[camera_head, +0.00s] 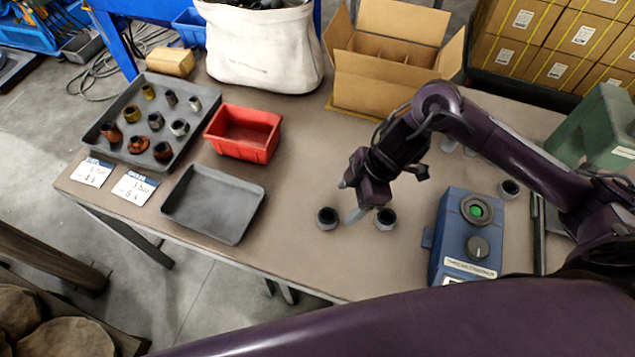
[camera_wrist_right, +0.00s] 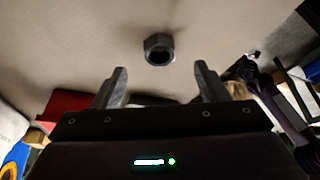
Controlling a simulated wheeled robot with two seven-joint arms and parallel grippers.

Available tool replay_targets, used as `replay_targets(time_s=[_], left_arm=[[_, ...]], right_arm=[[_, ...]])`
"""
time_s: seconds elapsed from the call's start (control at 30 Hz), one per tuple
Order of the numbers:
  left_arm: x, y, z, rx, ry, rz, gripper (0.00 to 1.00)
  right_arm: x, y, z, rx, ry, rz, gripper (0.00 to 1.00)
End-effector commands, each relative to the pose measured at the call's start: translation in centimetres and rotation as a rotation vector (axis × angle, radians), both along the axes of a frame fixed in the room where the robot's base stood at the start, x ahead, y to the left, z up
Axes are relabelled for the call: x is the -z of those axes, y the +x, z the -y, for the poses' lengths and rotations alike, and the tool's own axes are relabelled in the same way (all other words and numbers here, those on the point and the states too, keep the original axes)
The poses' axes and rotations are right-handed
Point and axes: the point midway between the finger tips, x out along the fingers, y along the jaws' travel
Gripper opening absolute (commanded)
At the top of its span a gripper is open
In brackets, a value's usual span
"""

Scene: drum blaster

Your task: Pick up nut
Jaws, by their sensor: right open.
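A dark grey nut (camera_head: 327,218) stands on the brown table, with its hole up. A second dark nut (camera_head: 385,219) stands to its right, and a third one (camera_head: 510,189) is beyond the blue box. My right gripper (camera_head: 349,200) is above the table close to the two nearer nuts, open and empty. In the right wrist view one nut (camera_wrist_right: 159,48) lies ahead of the open fingers (camera_wrist_right: 160,86), roughly centred and apart from them. I cannot tell which of the nuts this is. My left gripper is not in view.
A blue control box (camera_head: 466,240) with a green button stands right of the nuts. A grey tray of several fittings (camera_head: 113,116), a red bin (camera_head: 272,147) and an empty grey tray (camera_head: 213,203) are left. A cardboard box (camera_head: 375,88) stands behind. The table between is clear.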

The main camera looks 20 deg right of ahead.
Motion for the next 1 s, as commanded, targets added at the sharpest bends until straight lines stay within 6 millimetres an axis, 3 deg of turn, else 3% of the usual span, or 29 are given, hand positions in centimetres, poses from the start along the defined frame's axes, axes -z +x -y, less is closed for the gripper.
replay_targets(time_s=[0.2,0.37,0.5,0.63,0.77,0.93,1.0], left_arm=[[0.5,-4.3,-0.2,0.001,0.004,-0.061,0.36],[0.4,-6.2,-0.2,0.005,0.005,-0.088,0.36],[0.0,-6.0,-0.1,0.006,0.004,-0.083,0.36],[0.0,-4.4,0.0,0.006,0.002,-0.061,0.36],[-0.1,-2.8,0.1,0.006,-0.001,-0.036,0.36],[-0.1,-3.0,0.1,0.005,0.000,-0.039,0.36],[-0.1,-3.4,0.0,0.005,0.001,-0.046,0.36]], right_arm=[[1.7,0.0,-0.8,0.000,0.003,-0.004,0.67],[3.1,0.3,-1.8,0.001,0.002,-0.003,0.67],[4.8,0.6,-3.2,0.000,0.003,-0.004,0.67],[6.5,0.7,-3.6,0.001,0.001,-0.003,0.67],[6.9,0.8,-3.8,0.001,0.001,0.000,0.67],[6.9,0.8,-3.8,0.000,0.000,0.000,0.67],[6.9,0.8,-3.8,0.000,0.000,0.000,0.58]])
